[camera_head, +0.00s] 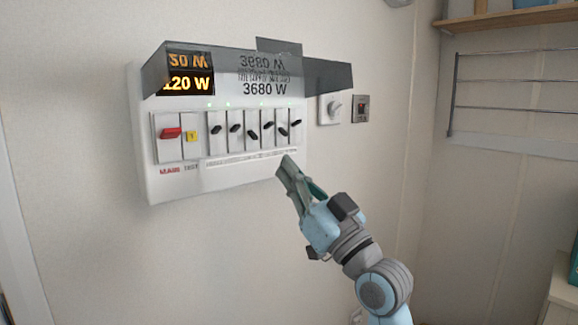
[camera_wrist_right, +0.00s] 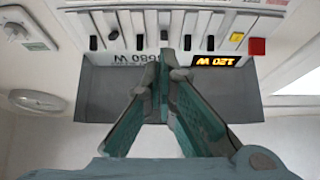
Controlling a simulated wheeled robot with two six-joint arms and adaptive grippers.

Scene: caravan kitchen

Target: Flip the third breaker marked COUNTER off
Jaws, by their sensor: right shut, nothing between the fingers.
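The white breaker panel (camera_head: 225,180) hangs on the wall, with a row of breakers with black levers. The third breaker lever (camera_head: 252,134) from the left sits lower than its neighbours, as does the fifth (camera_head: 282,132); no green light shows above either. The label text is too small to read. My right gripper (camera_head: 287,160) is shut and empty, in front of the panel's lower right part. In the wrist view, which is upside down, the fingertips (camera_wrist_right: 166,62) line up with the third lever (camera_wrist_right: 164,36), apart from it. My left gripper is out of view.
A red main switch (camera_head: 171,133) and a yellow test button (camera_head: 191,135) are left of the breakers. A dark tinted cover (camera_head: 325,76) juts out above them; the display (camera_head: 188,85) reads 120 W. A round dial (camera_head: 335,109) is to the right.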

